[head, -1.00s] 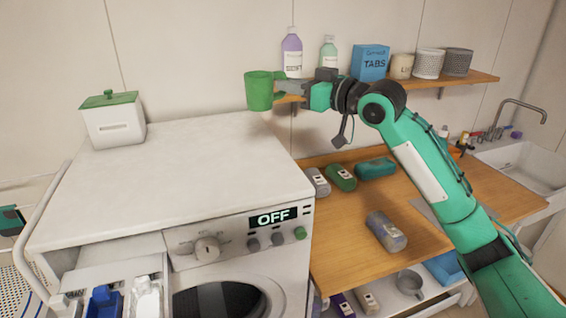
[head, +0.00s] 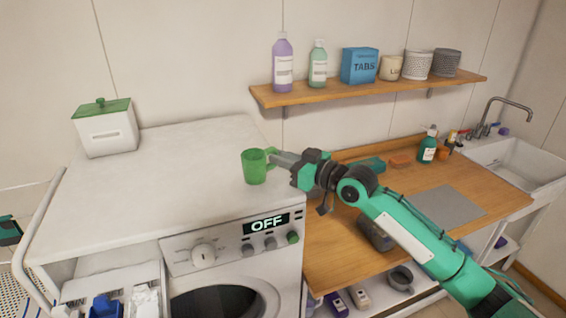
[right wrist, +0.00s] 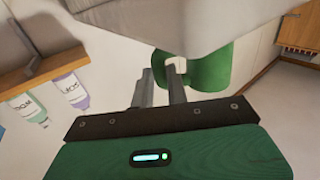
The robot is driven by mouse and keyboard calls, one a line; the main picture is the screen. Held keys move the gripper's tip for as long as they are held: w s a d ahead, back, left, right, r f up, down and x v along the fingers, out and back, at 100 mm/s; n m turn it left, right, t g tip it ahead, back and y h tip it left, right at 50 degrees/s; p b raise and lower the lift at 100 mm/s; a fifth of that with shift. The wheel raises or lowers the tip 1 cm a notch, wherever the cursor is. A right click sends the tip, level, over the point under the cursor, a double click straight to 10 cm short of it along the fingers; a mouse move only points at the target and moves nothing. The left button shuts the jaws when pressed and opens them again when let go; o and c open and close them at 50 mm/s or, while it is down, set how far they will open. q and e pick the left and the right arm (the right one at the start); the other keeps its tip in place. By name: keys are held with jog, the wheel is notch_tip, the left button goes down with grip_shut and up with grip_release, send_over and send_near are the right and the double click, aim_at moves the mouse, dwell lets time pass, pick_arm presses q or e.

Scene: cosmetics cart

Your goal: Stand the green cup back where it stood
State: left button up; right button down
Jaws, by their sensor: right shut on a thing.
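The green cup (head: 254,167) is upright at the right part of the white washing machine top (head: 170,190) in the head view. I cannot tell whether its base touches the surface. My right gripper (head: 277,160) reaches in from the right and is shut on the cup's handle. In the right wrist view the cup (right wrist: 208,68) shows beyond the fingers (right wrist: 163,85), partly hidden by a pale surface. At the head view's left edge a small dark green and black part (head: 8,230) shows, which may be my left gripper; its fingers cannot be made out.
A white box with a green lid (head: 106,128) stands at the back left of the machine. A wall shelf (head: 370,95) holds bottles, a blue box and pots. A wooden counter (head: 330,270) lies right, with a sink (head: 520,165). The machine top's middle is clear.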

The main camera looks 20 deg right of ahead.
jog(key=shift+f, duration=0.95)
jog(key=shift+f, duration=0.1)
jog(key=c, duration=1.4)
grip_release()
jog(key=shift+s+d, duration=0.15)
jog(key=shift+b+v, duration=2.5)
jog(key=shift+v, duration=3.35)
